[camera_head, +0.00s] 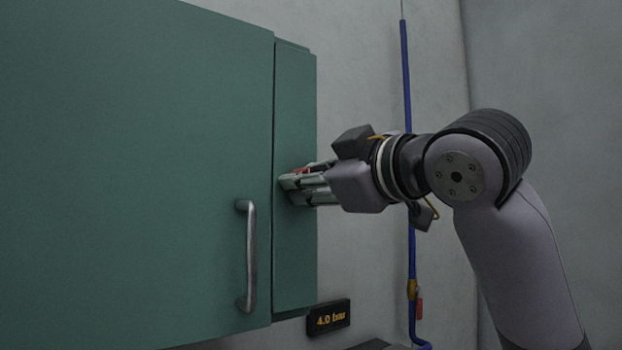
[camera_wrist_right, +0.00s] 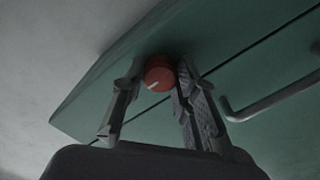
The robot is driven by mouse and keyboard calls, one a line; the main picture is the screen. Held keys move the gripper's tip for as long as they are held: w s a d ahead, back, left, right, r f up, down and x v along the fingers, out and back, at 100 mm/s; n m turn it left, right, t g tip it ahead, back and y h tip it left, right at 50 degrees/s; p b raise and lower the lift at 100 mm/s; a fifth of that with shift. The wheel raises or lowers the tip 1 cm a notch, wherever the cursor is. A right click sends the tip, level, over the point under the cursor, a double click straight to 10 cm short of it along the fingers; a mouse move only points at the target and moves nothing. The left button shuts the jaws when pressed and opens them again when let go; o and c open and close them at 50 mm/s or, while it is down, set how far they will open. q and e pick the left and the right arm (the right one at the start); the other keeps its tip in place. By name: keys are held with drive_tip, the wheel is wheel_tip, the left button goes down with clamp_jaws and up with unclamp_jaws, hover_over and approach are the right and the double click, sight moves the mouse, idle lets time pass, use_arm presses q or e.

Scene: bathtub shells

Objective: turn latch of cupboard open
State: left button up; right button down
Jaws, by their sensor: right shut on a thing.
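The cupboard (camera_head: 130,170) is green and its door is shut, with a vertical metal bar handle (camera_head: 247,255). The latch is a round red knob with a white line mark, clear in the right wrist view (camera_wrist_right: 159,74), on the narrow green strip (camera_head: 295,240) to the right of the door. My right gripper (camera_head: 290,183) is at this strip, with its fingers on either side of the red knob, shut on it. In the right wrist view the fingers flank the knob and the white mark points to the lower left. In the head view the fingers mostly hide the knob. My left gripper is not in view.
A blue pipe (camera_head: 406,80) runs down the grey wall behind my right wrist, with a brass valve and a red lever (camera_head: 419,308) low down. A black display (camera_head: 329,317) reading 4.0 bar sits below the cupboard's right edge. The space in front of the door looks clear.

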drive_tip(key=shift+m, duration=0.3)
drive_tip(key=shift+m+b, duration=3.6)
drive_tip(key=shift+m, duration=5.1)
drive_tip(key=c, duration=1.2)
unclamp_jaws()
drive_tip(key=shift+c, duration=0.2)
